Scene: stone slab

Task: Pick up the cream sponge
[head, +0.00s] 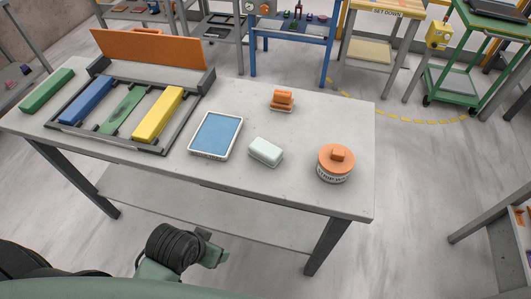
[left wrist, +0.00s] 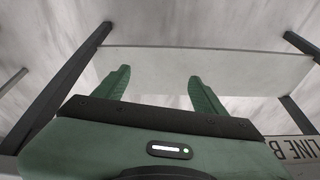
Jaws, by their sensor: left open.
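A pale, off-white block with rounded edges (head: 265,152), the only thing that looks like the cream sponge, lies flat on the stone-topped table (head: 235,185). It sits between the blue-topped tray and the orange-lidded round tub. Part of my left arm and gripper shows low in the head view, in front of the table and below its top, well apart from the sponge. In the left wrist view my left gripper (left wrist: 160,82) has its two green fingers spread with nothing between them. The sponge is not in that view. My right gripper is not in view.
A white-rimmed tray with a blue face (head: 216,135), an orange-lidded tub (head: 337,162) and a small orange object (head: 282,100) stand near the sponge. An open case (head: 178,140) with coloured bars fills the table's left. The table's lower shelf (head: 190,205) looks bare.

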